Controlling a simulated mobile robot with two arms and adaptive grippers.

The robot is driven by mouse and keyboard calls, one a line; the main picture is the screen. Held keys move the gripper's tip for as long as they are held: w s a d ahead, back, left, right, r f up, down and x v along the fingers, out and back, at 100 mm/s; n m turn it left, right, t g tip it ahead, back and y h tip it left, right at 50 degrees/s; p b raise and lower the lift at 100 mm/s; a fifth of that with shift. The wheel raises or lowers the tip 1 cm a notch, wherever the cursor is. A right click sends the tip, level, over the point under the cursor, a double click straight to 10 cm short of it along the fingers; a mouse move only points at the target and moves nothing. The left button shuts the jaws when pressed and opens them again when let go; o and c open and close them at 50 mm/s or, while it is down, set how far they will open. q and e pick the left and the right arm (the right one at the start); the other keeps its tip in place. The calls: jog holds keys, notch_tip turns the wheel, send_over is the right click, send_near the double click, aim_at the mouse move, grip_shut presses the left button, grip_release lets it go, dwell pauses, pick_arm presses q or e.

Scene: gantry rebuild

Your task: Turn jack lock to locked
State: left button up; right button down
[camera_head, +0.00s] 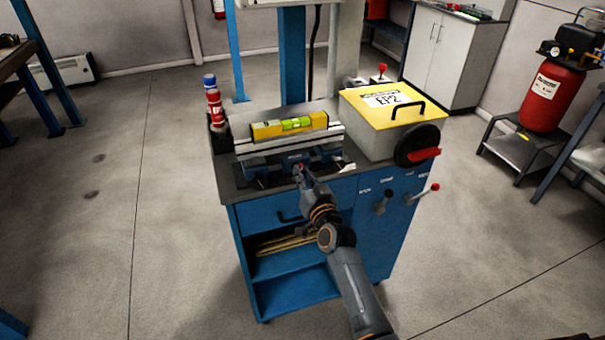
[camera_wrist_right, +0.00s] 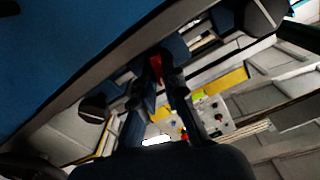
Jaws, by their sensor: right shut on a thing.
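The blue jack (camera_head: 270,170) sits on the front of the cart's top, under a pale metal rail (camera_head: 290,140). My right gripper (camera_head: 301,172) is at the jack's front, coming from below right. In the right wrist view, my right gripper (camera_wrist_right: 166,82) is shut on a small red lever (camera_wrist_right: 156,68), which I take as the jack lock. The fingers mostly hide the lever in the head view, so I cannot tell its setting. My left gripper is not in view.
A yellow spirit level (camera_head: 268,131) lies on the rail. A red bottle with a blue cap (camera_head: 213,102) stands at left. A yellow-lidded box (camera_head: 372,130) with a black handwheel (camera_head: 409,150) stands at right. Red-knobbed lever (camera_head: 421,194) sticks out of the blue cart (camera_head: 270,220).

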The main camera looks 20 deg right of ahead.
jog(key=shift+d+f+m, duration=0.1)
jog(key=shift+m, duration=3.5)
jog(key=shift+d+f+m, duration=0.1)
jog(key=shift+m, duration=3.5)
jog(key=c, duration=1.4)
grip_release()
jog(key=shift+s, duration=0.1)
jog(key=s, duration=0.8)
